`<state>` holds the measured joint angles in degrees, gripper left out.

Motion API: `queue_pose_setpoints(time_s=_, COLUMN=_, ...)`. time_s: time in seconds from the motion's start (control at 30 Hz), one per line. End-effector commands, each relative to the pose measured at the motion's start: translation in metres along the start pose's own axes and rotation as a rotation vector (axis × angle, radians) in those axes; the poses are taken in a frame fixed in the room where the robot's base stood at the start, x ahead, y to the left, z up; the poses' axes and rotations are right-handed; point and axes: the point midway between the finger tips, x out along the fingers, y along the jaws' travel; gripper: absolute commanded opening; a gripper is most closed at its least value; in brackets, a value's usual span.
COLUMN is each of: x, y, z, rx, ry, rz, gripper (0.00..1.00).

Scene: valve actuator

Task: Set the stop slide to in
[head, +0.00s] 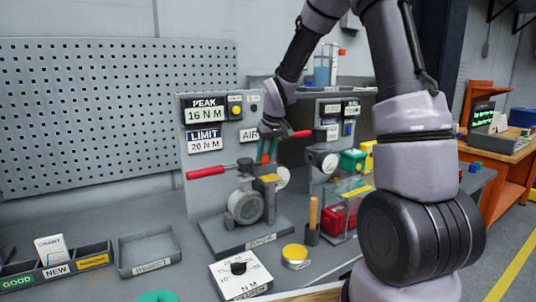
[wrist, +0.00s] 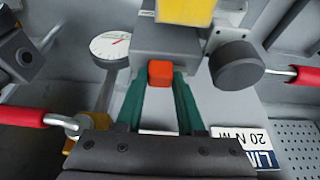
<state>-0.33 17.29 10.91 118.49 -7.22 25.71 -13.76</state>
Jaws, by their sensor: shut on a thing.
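The valve actuator (head: 245,207) stands on a grey base against an upright panel. In the wrist view a small orange-red block (wrist: 161,73), which looks like the stop slide's knob, sits at the face of a grey housing (wrist: 165,42). My gripper (wrist: 160,77) has its green fingers on both sides of the block and is shut on it. In the head view my gripper (head: 266,152) reaches down above the actuator, and the arm partly covers the panel. Whether the slide stands in or out cannot be told.
Red-handled levers stick out at the left (head: 205,173) and right (head: 301,134), close to my gripper. A round gauge (wrist: 110,45) is beside the housing. A mallet-like wooden handle (head: 313,212), a yellow tin (head: 295,252) and an empty tray (head: 147,252) stand on the bench.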

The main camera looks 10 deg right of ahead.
Motion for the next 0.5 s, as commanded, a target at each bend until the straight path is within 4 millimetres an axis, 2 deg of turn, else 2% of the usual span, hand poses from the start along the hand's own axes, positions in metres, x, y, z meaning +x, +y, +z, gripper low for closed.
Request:
queue_pose_setpoints(time_s=0.1, x=-0.0007, y=-0.0159, z=-0.0009, rx=-0.005, ry=0.002, rz=-0.002, gripper=0.00)
queue_pose_setpoints(time_s=0.37, x=-0.0007, y=-0.0166, z=-0.0008, rx=0.000, ry=0.003, rz=0.000, gripper=0.00)
queue_pose_setpoints(time_s=0.4, x=-0.0007, y=-0.0165, z=-0.0008, rx=0.000, ry=0.003, rz=0.000, gripper=0.41)
queue_pose_setpoints(time_s=0.47, x=-0.0006, y=-0.0165, z=-0.0008, rx=0.000, ry=0.003, rz=0.000, gripper=0.64)
queue_pose_setpoints(time_s=0.5, x=-0.0006, y=-0.0165, z=-0.0007, rx=0.000, ry=0.002, rz=0.000, gripper=0.68)
